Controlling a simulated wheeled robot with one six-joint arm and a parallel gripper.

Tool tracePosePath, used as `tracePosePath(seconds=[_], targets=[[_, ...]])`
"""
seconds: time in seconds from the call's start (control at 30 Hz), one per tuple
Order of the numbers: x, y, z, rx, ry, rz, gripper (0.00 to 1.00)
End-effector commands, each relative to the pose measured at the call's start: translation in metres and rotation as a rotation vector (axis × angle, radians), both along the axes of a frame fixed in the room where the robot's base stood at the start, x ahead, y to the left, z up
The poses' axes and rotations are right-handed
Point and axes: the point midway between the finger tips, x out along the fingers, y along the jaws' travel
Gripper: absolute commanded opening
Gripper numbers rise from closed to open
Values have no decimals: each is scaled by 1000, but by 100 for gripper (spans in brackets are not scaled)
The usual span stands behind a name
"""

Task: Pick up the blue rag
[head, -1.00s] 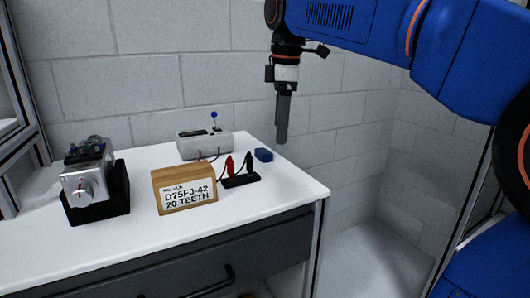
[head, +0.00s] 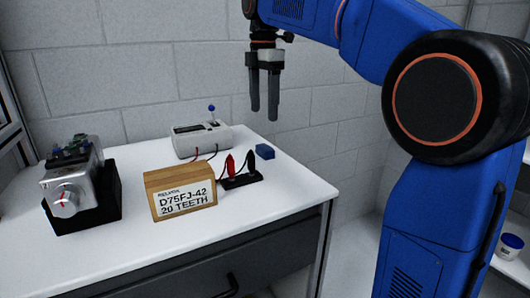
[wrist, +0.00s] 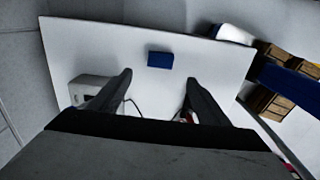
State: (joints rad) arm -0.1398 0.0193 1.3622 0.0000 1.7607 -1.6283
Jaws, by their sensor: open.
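The blue rag (head: 265,151) is a small folded block lying on the white tabletop, near its back right edge. It also shows in the wrist view (wrist: 160,59), above the gap between my fingers and apart from them. My gripper (head: 264,118) is open and empty in the air above the table's back right part, with its two dark fingers pointing down. In the wrist view my fingers (wrist: 158,80) stand well apart, with bare tabletop between them.
Left of the rag are a probe stand (head: 241,179) with red and black probes, a grey meter box (head: 200,139), and a wooden label block (head: 180,194). A silver servo motor (head: 75,187) sits far left. The white tabletop (head: 290,190) is clear in front of the rag.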

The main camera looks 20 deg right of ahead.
Motion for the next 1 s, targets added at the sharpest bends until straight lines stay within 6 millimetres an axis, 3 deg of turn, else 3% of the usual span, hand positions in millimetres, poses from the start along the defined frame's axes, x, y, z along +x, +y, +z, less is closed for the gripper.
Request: tracePosePath(seconds=[0.3, 0.57, 0.8, 1.0], targets=[[0, 0, -49, 0, 0, -1, 70], [0, -1, -64, 0, 0, -1, 70], [0, -4, -96, 0, 1, -1, 70], [0, -4, -110, 0, -1, -1, 70]])
